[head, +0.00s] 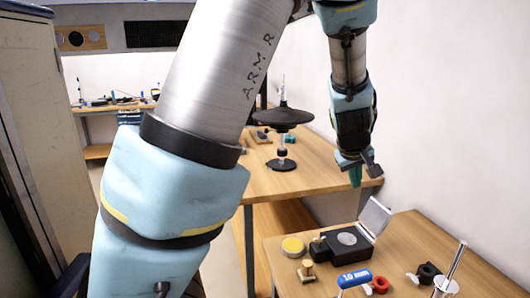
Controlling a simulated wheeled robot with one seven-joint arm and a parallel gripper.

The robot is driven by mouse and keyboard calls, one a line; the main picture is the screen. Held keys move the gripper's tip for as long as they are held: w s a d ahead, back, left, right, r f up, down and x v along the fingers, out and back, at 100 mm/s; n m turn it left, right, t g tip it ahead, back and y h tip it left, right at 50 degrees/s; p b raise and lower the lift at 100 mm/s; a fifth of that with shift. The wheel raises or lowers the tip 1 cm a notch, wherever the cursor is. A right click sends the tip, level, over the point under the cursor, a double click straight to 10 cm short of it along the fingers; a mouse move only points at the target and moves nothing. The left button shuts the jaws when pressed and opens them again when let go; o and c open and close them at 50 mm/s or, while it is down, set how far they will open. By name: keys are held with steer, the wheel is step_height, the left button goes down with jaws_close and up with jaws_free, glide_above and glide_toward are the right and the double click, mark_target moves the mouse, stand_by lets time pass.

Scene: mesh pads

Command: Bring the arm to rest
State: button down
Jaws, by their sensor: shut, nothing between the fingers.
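My arm rises large through the left and middle of the head view and bends down on the right. My gripper (360,170) hangs at its end, pointing down, above the near edge of the middle wooden table (312,180) and close to the white wall. It is shut and holds nothing. It is small and partly shaded, so its fingertips are hard to make out. It hangs above and behind the black box with an open lid (345,243), apart from it.
The front table (408,232) holds a yellow-topped tin (292,246), a brass knob (307,270), a blue-handled tool (354,279), red and black rings and a metal rod. A black disc stand (283,118) is left of my gripper. A cabinet (40,130) stands far left.

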steer(key=s+a+f+g+y, duration=0.1)
steer(key=s+a, duration=0.2)
steer(key=a, duration=0.8)
steer(key=s+a+f+m+g+y, duration=0.1)
steer(key=s+a, duration=0.2)
steer(key=a, duration=0.8)
steer(key=s+a+f+m+g+y, duration=0.1)
steer(key=s+a, duration=0.2)
steer(key=a, duration=0.8)
steer(key=shift+a+f+y, duration=0.2)
steer(key=shift+a+y, duration=0.15)
steer(key=shift+y, duration=0.05)
